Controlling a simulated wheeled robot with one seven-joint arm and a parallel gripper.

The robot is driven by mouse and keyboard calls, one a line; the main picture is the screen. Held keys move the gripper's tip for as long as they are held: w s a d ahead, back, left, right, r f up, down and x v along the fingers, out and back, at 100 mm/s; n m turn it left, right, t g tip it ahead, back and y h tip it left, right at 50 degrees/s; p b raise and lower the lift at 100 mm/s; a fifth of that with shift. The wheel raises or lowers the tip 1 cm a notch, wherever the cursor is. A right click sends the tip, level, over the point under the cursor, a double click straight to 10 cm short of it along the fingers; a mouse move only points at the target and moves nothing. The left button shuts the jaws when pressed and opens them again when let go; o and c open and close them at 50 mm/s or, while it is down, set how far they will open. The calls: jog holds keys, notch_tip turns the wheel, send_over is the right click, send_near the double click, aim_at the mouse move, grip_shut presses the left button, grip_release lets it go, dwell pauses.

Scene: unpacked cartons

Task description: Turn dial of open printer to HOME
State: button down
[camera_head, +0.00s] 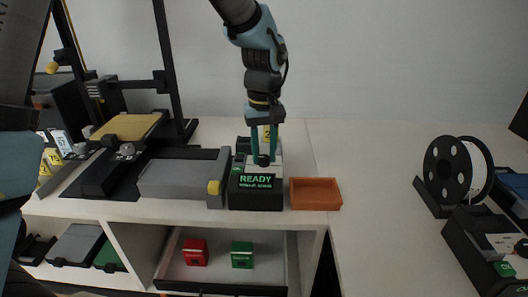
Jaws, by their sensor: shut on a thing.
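An open-frame printer (135,125) with a yellow bed and black uprights stands on the left of the bench. A black control box (256,196) beside it has a sloped light-coloured panel and a green display reading READY. My gripper (263,155) points straight down over this panel, its teal fingers shut on a small dark dial (262,161). The fingers partly cover the dial, so its pointer and markings cannot be read. A yellow label with a 2 shows behind the fingers.
An empty orange tray (315,193) sits just right of the box. An open drawer (222,275) below holds a red block (194,252) and a green block (242,254). A black spool (456,170) and another control box (490,252) stand at right; the bench between is clear.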

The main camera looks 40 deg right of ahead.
jog(key=m, duration=0.4)
jog(key=shift+w+m+p, duration=0.1)
jog(key=shift+m+p, duration=0.2)
jog(key=m+p, duration=0.1)
jog(key=m, duration=0.3)
jog(key=shift+r+m, duration=0.1)
jog(key=shift+m, duration=0.2)
jog(key=m+p, duration=0.1)
jog(key=m, duration=0.3)
jog(key=shift+m, duration=0.3)
jog(key=shift+m+p, duration=0.8)
jog(key=shift+m, duration=1.2)
jog(key=c, duration=0.5)
grip_release()
jog(key=shift+c, duration=0.2)
